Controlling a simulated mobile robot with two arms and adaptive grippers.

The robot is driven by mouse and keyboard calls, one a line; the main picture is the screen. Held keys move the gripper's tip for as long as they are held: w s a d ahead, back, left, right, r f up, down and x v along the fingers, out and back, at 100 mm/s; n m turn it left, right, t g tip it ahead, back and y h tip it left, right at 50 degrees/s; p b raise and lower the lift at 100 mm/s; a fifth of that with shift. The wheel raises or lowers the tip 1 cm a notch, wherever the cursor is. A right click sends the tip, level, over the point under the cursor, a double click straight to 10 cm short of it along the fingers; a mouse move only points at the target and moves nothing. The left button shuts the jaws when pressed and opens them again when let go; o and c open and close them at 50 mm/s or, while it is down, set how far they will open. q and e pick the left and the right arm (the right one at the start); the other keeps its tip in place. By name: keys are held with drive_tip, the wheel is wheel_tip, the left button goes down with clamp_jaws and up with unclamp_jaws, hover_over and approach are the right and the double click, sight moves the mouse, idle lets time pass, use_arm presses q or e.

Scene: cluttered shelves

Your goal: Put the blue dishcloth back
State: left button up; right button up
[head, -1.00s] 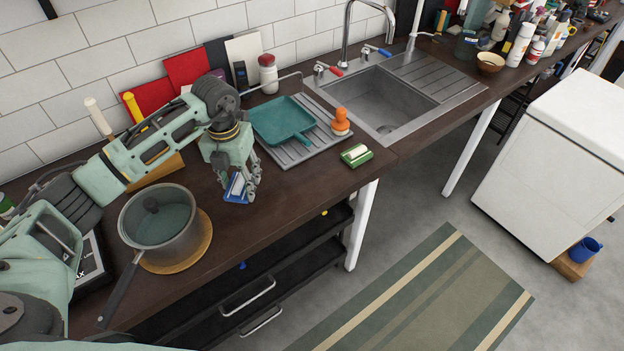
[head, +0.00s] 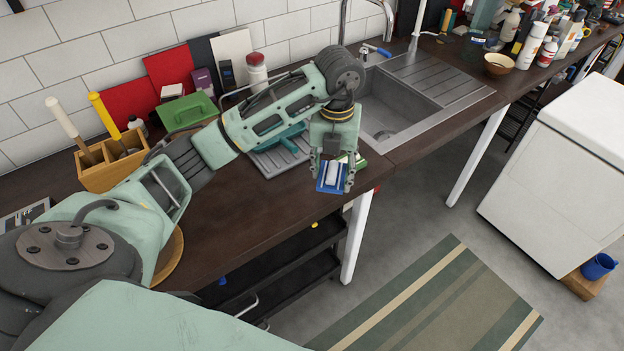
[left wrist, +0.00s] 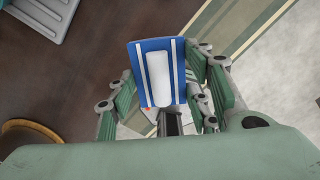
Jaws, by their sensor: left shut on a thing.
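The blue dishcloth (head: 329,185), a small flat blue piece with white stripes and a white middle, is in my left gripper (head: 335,182). My left gripper is shut on it, near the counter's front edge, to the front of the sink. In the left wrist view the cloth (left wrist: 146,62) shows between the fingers of the gripper (left wrist: 165,92), with counter and floor below. A green-and-white cloth (head: 361,161) lies on the counter right behind the gripper, partly hidden by it. My right gripper is not in view.
The sink (head: 402,105) is behind the gripper. The grey drying rack (head: 273,162) and a teal pan (head: 290,137) are partly hidden by my left arm. A wooden utensil box (head: 98,176) and a green-lidded container (head: 187,110) stand at the left. The front counter is clear.

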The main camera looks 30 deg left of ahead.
use_arm(q)
drive_tip(key=p, duration=0.2)
hover_over(306, 189)
wheel_tip(306, 189, down, 4)
drive_tip(key=shift+f, duration=0.1)
wheel_tip(306, 189, down, 4)
drive_tip(key=shift+r+p, duration=0.1)
drive_tip(key=shift+p, duration=0.3)
drive_tip(key=shift+w, duration=0.1)
drive_tip(key=shift+f, duration=0.25)
drive_tip(key=shift+f, duration=0.15)
drive_tip(key=o, duration=1.2)
